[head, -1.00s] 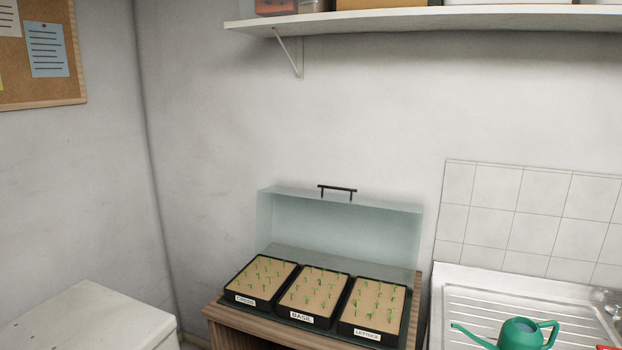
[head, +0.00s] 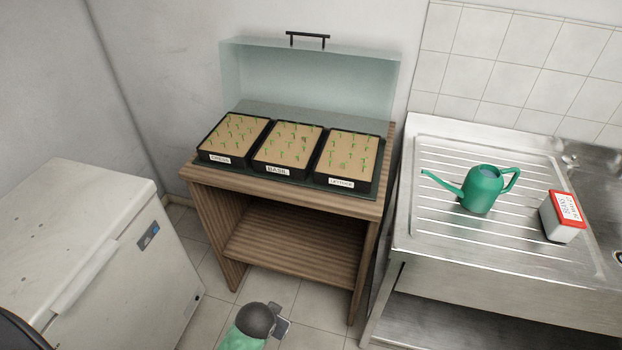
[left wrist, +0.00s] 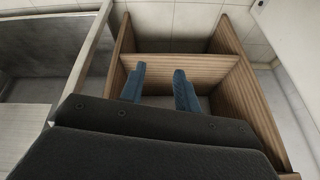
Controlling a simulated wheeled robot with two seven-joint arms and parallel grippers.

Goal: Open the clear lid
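The clear lid (head: 310,82) stands raised at the back of the seed-tray base, with its black bar handle (head: 308,40) on its top edge. The trays below it are uncovered. Three black trays of seedlings sit side by side: cress (head: 233,140), basil (head: 287,148) and lettuce (head: 347,160). In the left wrist view, my left gripper (left wrist: 160,72) has its two blue fingers apart with nothing between them. It is in front of the wooden stand (left wrist: 210,70), away from the lid. My right gripper is not in view.
The wooden stand (head: 225,193) has an open shelf below. A white chest freezer (head: 75,230) is to its left. A steel sink unit (head: 440,230) on the right carries a green watering can (head: 482,190) and a red-and-white box (head: 562,216). Tiled floor shows between freezer and stand.

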